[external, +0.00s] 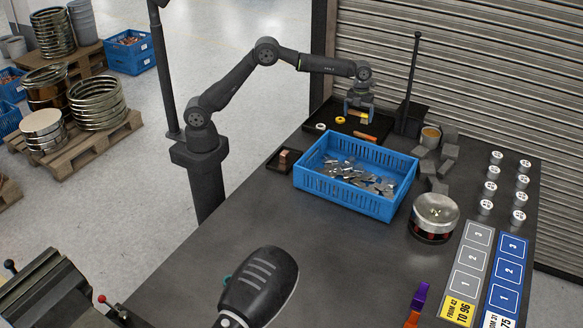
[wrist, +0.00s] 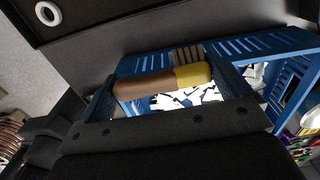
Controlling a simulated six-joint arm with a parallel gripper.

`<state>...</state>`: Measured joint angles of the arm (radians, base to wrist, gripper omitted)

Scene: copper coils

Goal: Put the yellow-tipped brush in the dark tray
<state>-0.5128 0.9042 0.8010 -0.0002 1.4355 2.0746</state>
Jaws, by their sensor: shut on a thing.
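My gripper (external: 359,113) is shut on the yellow-tipped brush (external: 363,116) and holds it near the far edge of the table, over the dark tray (external: 330,116) as seen in the external view. In the wrist view the brush (wrist: 150,82) lies crosswise between the two blue fingers (wrist: 172,88), brown on the left and yellow on the right. The dark tray holds a white ring (external: 320,127), a yellow ring (external: 341,120) and an orange-brown piece (external: 365,137). The height of the brush above the tray is hard to tell.
A blue crate (external: 340,193) of metal pieces stands just in front of the dark tray. A small dark tray (external: 274,166) with a brown block is left of it.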

